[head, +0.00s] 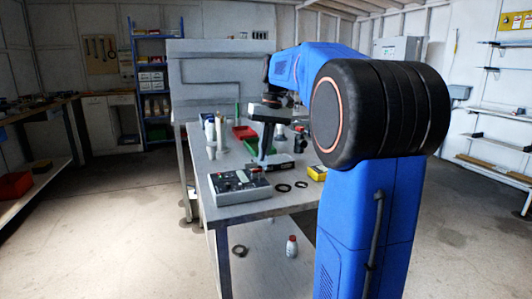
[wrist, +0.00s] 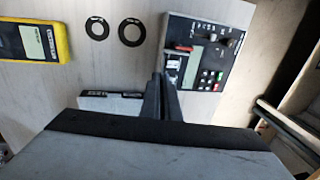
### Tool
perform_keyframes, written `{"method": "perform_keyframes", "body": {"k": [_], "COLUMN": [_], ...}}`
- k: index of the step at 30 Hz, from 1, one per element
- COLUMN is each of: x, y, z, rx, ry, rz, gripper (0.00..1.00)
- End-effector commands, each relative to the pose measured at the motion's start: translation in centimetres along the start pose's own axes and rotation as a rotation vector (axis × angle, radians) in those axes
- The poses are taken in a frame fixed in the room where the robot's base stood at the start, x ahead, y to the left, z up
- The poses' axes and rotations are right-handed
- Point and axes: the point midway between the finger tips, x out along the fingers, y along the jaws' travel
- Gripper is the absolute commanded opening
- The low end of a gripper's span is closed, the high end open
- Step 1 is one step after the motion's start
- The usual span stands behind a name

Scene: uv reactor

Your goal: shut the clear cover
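A grey control box (head: 240,187) with knobs and buttons sits at the near left of the workbench. In the wrist view the box (wrist: 207,50) shows a red part (wrist: 184,47), a small grey display and several coloured buttons. A small pale piece (wrist: 173,62) stands at its edge by my fingertips; I cannot tell whether it is the clear cover or how far open it is. My gripper (head: 264,153) points down behind the box. In the wrist view its fingers (wrist: 164,80) are together with nothing visible between them. I cannot tell whether they touch the box.
The workbench (head: 258,207) also holds a yellow meter (head: 317,173), two black rings (head: 283,188), a red tray (head: 244,132) and white bottles (head: 209,128). A dark flat device (wrist: 112,95) lies beside the fingers. Open floor lies left of the bench.

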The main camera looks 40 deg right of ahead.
Motion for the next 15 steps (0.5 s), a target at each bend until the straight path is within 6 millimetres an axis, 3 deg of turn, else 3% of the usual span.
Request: {"method": "perform_keyframes", "body": {"k": [15], "x": [0.5], "y": [-2.6], "z": [0.0], "rx": [-0.008], "ry": [0.000], "rz": [0.454], "gripper": [0.00]}}
